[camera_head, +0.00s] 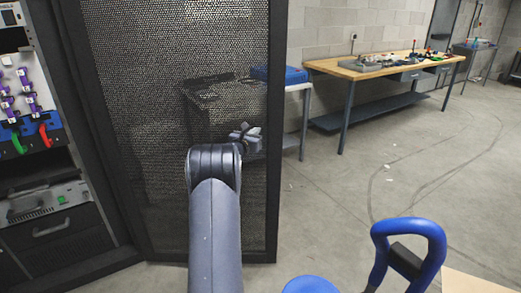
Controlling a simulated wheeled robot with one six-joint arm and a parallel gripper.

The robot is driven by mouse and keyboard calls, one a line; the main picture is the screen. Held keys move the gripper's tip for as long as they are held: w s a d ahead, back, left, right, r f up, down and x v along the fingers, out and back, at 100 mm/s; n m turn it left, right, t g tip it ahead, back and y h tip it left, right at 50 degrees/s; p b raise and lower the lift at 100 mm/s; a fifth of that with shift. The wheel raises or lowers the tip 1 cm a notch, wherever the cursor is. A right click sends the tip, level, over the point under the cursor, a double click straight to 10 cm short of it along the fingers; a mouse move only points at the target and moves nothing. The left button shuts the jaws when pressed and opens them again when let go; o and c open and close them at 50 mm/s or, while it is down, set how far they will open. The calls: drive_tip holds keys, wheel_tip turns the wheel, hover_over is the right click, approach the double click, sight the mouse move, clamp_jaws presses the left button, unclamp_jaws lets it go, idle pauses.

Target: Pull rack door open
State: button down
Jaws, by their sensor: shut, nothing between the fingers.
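The rack door (167,110) is a tall black mesh panel in a dark frame. It stands swung out at an angle from the rack (45,150), whose inside shows at the left. My arm reaches up from the bottom centre in front of the door. My gripper (246,133) is small in the view, near the door's outer right part, and is shut with nothing held. I cannot tell whether it touches the mesh. No door handle is clearly visible.
Inside the rack are cables with purple, green and red parts. A wooden-topped workbench (385,66) stands at the back right, and another bench with a blue box (280,74) is partly behind the door. A blue looped handle (412,243) is at the lower right. Floor on the right is clear.

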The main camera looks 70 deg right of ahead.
drive_tip(key=s+a+b, duration=0.2)
drive_tip(key=s+a, duration=0.1)
drive_tip(key=a, duration=0.5)
drive_tip(key=shift+a, duration=0.4)
drive_tip(key=shift+d, duration=0.1)
